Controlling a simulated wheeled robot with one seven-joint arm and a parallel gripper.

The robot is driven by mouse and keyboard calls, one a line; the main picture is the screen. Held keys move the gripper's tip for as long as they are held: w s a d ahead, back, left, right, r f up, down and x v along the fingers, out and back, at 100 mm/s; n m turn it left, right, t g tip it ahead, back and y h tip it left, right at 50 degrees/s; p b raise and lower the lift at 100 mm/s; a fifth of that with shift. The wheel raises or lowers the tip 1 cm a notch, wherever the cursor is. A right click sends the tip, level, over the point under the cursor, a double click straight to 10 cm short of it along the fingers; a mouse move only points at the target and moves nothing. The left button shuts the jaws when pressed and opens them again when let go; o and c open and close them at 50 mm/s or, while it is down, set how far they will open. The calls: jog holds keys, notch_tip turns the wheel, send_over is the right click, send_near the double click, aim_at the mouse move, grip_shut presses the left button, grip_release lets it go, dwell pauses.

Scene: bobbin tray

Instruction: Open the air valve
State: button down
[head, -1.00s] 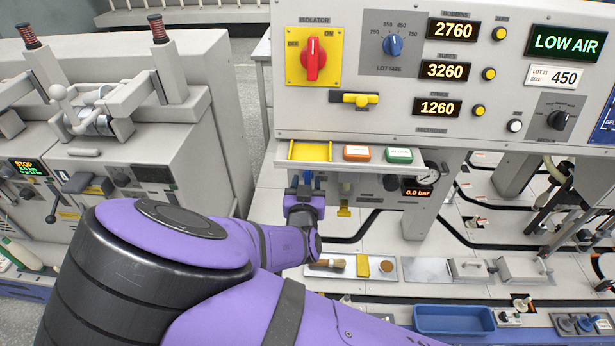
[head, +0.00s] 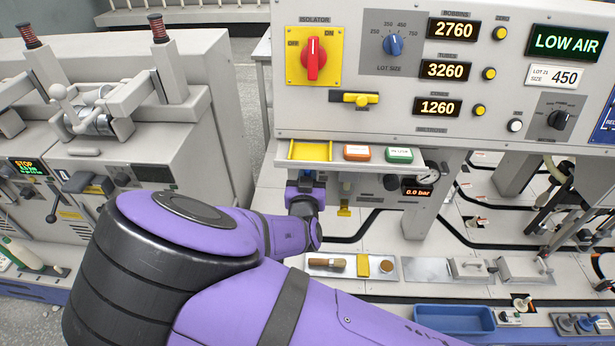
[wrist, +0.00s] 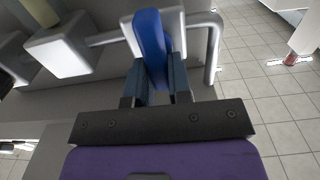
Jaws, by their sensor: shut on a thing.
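The air valve's blue lever (wrist: 150,45) shows in the wrist view, standing between the fingers of my gripper (wrist: 157,85). The gripper is shut on the lever. A grey pipe frame (wrist: 215,45) runs around and behind it. In the head view my gripper (head: 306,178) is under the shelf with the yellow tray, and my wrist hides most of the valve. The small pressure display (head: 417,192) reads 0.0 bar beside a round gauge (head: 428,176). The large screen (head: 566,43) reads LOW AIR.
The yellow tray (head: 310,160) and the orange (head: 357,153) and green (head: 399,155) buttons sit just above my gripper. A yellow tag or handle (head: 344,207) hangs to its right. A metal tray with a brush (head: 326,263) lies below. A blue bin (head: 454,319) stands at front right.

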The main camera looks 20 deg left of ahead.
jog(key=shift+m, duration=0.3)
jog(key=m, duration=0.3)
jog(key=shift+w+d+m, duration=0.15)
jog(key=shift+d+m, duration=0.15)
jog(key=shift+d, duration=0.05)
jog(key=m, duration=0.4)
jog(key=f+m, duration=0.1)
jog(key=m, duration=0.4)
jog(key=d+m, duration=0.1)
jog(key=m, duration=0.3)
jog(key=shift+f+m, duration=0.3)
jog(key=shift+f, duration=0.1)
jog(key=c, duration=1)
grip_release()
jog(key=shift+c, duration=0.2)
